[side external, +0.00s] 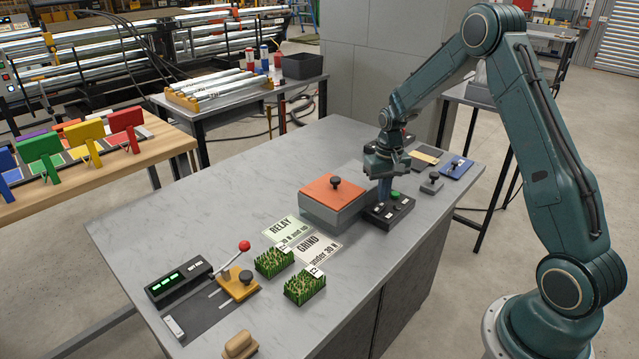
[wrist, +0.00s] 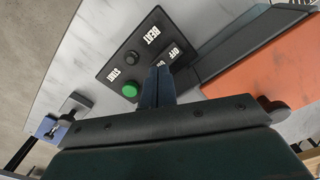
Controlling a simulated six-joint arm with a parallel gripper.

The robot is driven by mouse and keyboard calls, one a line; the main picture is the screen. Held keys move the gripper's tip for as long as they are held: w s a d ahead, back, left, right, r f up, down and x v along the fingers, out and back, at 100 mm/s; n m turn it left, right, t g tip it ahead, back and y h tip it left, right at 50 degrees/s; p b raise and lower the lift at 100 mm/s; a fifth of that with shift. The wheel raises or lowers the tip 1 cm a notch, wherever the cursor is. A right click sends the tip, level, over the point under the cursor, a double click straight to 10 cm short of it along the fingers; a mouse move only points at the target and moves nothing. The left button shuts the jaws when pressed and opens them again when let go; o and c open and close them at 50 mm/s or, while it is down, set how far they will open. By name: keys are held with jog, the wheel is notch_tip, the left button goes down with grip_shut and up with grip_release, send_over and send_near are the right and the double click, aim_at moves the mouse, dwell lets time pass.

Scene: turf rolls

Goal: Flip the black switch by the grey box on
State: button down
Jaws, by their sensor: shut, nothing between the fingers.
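The grey box (side external: 326,217) has an orange lid with a black knob and stands mid-table. Its dark edge (wrist: 225,60) and orange top show at right in the wrist view. Beside it lies the black switch panel (side external: 404,209); in the wrist view the panel (wrist: 111,72) carries a green button, a black knob and the labels BEAT, OFF and START. My gripper (side external: 385,200) is shut and empty, pointing down at the panel. In the wrist view its fingertips (wrist: 157,69) are by the OFF label and cover part of the switch area. I cannot tell the switch's position or whether the fingers touch it.
A blue plate with a small lever (side external: 457,167) and a grey block with a black knob (side external: 432,183) lie beyond the panel. RELAY and GRIND cards (side external: 312,248), turf pieces (side external: 304,287) and a red-knobbed lever (side external: 244,246) are nearer.

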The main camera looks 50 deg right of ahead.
aim_at(382, 204)
jog(key=shift+f, duration=0.8)
dwell(0.7)
jog(key=shift+r, duration=3.5)
jog(key=shift+r, duration=0.15)
